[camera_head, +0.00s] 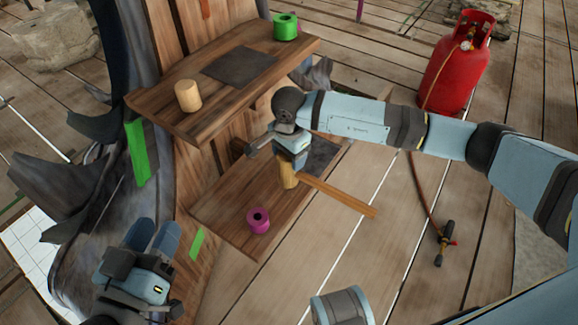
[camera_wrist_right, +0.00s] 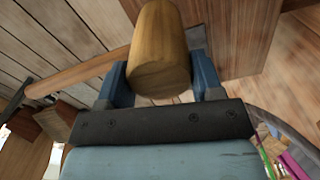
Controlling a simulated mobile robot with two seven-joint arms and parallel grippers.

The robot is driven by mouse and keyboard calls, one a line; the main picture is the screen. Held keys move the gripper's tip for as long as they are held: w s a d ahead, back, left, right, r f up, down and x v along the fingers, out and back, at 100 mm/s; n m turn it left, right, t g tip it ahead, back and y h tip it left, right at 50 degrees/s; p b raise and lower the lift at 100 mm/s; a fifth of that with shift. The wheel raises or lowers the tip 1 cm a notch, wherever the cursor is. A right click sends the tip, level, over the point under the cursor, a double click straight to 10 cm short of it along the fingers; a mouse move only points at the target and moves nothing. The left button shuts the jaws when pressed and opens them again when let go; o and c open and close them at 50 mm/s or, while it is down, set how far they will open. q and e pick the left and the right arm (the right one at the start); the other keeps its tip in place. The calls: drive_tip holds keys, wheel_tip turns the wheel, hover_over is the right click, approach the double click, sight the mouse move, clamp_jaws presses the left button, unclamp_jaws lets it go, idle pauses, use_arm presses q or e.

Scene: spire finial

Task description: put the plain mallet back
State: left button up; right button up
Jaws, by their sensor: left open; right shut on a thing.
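The plain mallet has a pale wooden cylinder head (camera_head: 288,174) and a long brown handle (camera_head: 342,196) that points right, past the lower shelf's edge. My right gripper (camera_head: 290,158) is shut on the mallet head from above, over the lower shelf (camera_head: 228,212). I cannot tell whether the head touches the shelf. In the right wrist view the head (camera_wrist_right: 160,50) sits between the two blue fingers, with the handle (camera_wrist_right: 80,75) going left. A dark square patch (camera_head: 322,155) lies on the lower shelf behind the mallet, partly hidden by my arm. My left gripper (camera_head: 153,238) is open and empty at lower left.
A magenta spool (camera_head: 258,221) stands on the lower shelf's front part. The upper shelf (camera_head: 225,100) holds a wooden cylinder (camera_head: 188,96), a bare dark patch (camera_head: 240,65) and a green spool (camera_head: 286,26). A red gas bottle (camera_head: 458,65) with a hose and torch (camera_head: 442,240) is at right.

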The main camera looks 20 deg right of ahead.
use_arm(q)
drive_tip(key=shift+d+f+g+b, duration=0.1)
drive_tip(key=shift+f+g+b, duration=0.4)
drive_tip(key=shift+f, duration=0.45)
use_arm(e)
drive_tip(key=shift+f, duration=1.9)
drive_tip(key=shift+f, duration=0.1)
drive_tip(key=shift+f, duration=0.1)
drive_tip(key=o, duration=1.4)
use_arm(q)
drive_tip(key=shift+f, duration=0.2)
drive_tip(key=shift+r, duration=0.1)
use_arm(e)
drive_tip(key=shift+r, duration=0.45)
use_arm(q)
drive_tip(key=r+p, duration=0.1)
drive_tip(key=r, duration=0.1)
drive_tip(key=r+t+p, duration=0.2)
drive_tip(key=r, duration=0.1)
drive_tip(key=shift+a+r, duration=0.25)
drive_tip(key=shift+r, duration=0.05)
use_arm(e)
wheel_tip(320, 180, up, 11)
drive_tip(key=shift+r, duration=0.2)
use_arm(q)
drive_tip(key=shift+s, duration=0.1)
use_arm(e)
drive_tip(key=shift+s, duration=0.1)
